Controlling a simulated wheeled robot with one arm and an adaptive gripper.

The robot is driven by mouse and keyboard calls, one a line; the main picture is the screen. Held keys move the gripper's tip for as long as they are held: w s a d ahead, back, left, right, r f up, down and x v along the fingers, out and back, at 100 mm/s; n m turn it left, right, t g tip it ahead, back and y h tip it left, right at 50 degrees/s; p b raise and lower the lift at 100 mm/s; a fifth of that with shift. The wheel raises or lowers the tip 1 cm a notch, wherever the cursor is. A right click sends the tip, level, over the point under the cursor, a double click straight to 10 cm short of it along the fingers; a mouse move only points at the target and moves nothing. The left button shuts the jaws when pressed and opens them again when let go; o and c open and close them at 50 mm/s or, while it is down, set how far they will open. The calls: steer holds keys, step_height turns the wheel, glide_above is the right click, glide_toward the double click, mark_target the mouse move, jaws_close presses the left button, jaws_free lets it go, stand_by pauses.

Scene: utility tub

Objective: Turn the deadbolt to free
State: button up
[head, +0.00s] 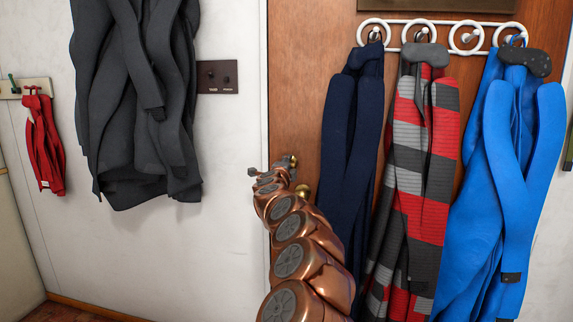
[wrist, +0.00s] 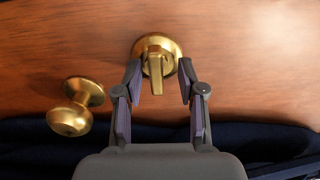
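The brass deadbolt thumb-turn (wrist: 156,62) sits on a round brass plate on the wooden door, near the top middle of the wrist view. My gripper (wrist: 159,74) is open, with one finger on each side of the thumb-turn. Gaps show between the fingers and the turn piece, so it is not gripped. The turn piece points toward my gripper's palm in that view.
A brass door knob (wrist: 75,107) is left of the deadbolt in the wrist view; it shows in the head view (head: 302,192) too. A navy garment (head: 352,140), a striped one (head: 412,170) and a blue one (head: 505,170) hang on the door. A grey coat (head: 135,100) hangs left.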

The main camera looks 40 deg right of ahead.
steer(key=shift+s, duration=0.15)
steer(key=v, duration=1.2)
stand_by(0.3)
steer(key=shift+r, duration=0.15)
stand_by(0.4)
